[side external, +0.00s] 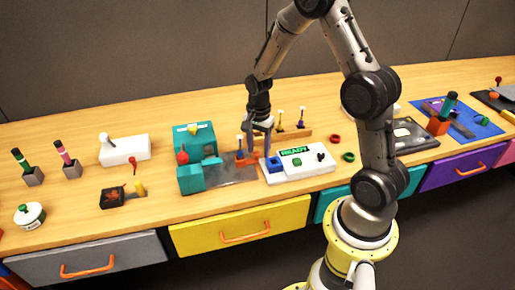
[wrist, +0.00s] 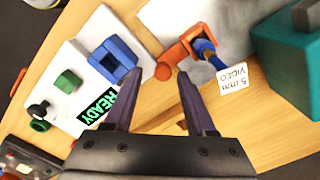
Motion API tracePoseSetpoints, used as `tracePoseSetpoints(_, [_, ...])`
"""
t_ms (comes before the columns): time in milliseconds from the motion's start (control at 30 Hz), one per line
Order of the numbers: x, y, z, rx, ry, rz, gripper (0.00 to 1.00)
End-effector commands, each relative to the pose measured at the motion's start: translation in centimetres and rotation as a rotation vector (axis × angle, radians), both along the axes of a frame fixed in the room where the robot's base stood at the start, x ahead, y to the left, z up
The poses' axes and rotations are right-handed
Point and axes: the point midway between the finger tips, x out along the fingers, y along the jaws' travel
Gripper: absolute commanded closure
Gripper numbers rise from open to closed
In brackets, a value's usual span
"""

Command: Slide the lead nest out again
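The orange part (wrist: 178,54), which I take to be the lead nest, holds a blue plug-like piece (wrist: 205,50). In the side external view the orange part (side external: 246,158) sits at the right end of a grey plate (side external: 230,170), beside the teal machine (side external: 194,135). My gripper (wrist: 157,76) is open and empty, its two dark fingers apart. In the side external view my gripper (side external: 260,150) points down just right of the orange part, near the blue square socket (side external: 273,165). In the wrist view the orange part lies beyond the fingertips; I see no contact.
The white panel (side external: 300,172) with a lit READY display, green button (wrist: 68,82) and black stick (wrist: 38,108) stands close by. A label reading "5 mm VIDEO" (wrist: 231,78) lies beside the orange part. A wooden rack (side external: 290,133) with pegs stands behind.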

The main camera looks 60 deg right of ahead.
Motion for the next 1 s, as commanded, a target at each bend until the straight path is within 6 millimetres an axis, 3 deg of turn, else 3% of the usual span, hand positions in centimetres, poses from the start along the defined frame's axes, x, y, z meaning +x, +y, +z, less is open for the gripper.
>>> tracePoseSetpoints(333, [0.6,0.8,-0.1,0.004,0.003,0.002,0.43])
tracePoseSetpoints(733, [5.2,5.5,-0.2,0.003,0.001,0.006,0.43])
tracePoseSetpoints(1000, [5.2,5.2,5.1,0.001,-0.005,0.000,0.43])
